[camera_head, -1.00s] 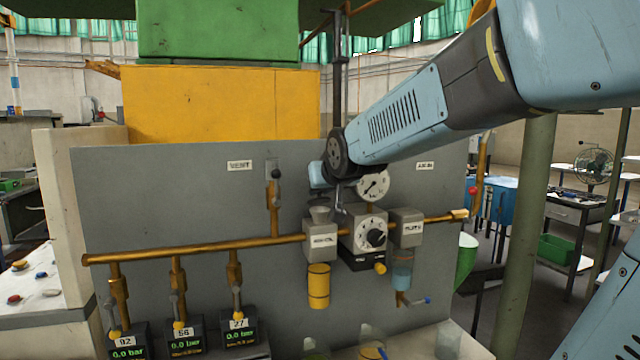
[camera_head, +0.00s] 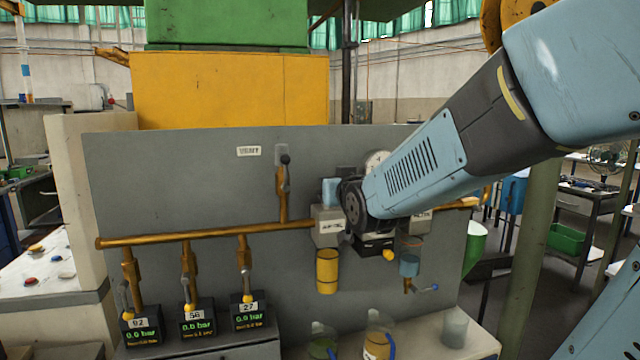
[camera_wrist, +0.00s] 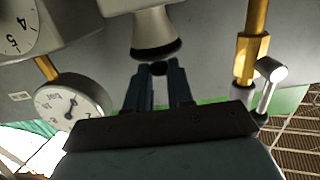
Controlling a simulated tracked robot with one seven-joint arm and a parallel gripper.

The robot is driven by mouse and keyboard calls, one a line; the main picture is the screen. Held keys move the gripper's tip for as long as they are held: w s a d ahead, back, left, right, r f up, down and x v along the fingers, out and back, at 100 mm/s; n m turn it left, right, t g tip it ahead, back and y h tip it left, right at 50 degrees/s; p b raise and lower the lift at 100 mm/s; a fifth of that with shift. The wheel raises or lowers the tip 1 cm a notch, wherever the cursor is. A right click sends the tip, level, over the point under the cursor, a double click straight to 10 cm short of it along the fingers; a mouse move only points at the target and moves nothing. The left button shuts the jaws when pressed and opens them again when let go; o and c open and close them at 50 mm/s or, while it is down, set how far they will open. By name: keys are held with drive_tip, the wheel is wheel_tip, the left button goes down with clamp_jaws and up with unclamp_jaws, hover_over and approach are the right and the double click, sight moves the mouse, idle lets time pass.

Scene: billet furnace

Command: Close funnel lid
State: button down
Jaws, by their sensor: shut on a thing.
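The funnel (camera_wrist: 153,24) shows in the wrist view as a pale grey cone with a dark rim, upside down in the picture. My gripper (camera_wrist: 159,74) has its two dark blue fingers shut on a small dark knob (camera_wrist: 159,67) right at the rim. The knob appears to belong to the funnel lid; the lid's plate is not clearly seen, and I cannot tell its angle.
A round gauge (camera_wrist: 72,105) is left of my fingers in the wrist view, and a brass pipe with a valve handle (camera_wrist: 267,82) is to the right. The grey panel (camera_head: 190,190) stands close behind. Glass vessels (camera_head: 378,340) stand on the ledge below.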

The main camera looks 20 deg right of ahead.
idle(0.3)
drive_tip(key=c, duration=1)
unclamp_jaws()
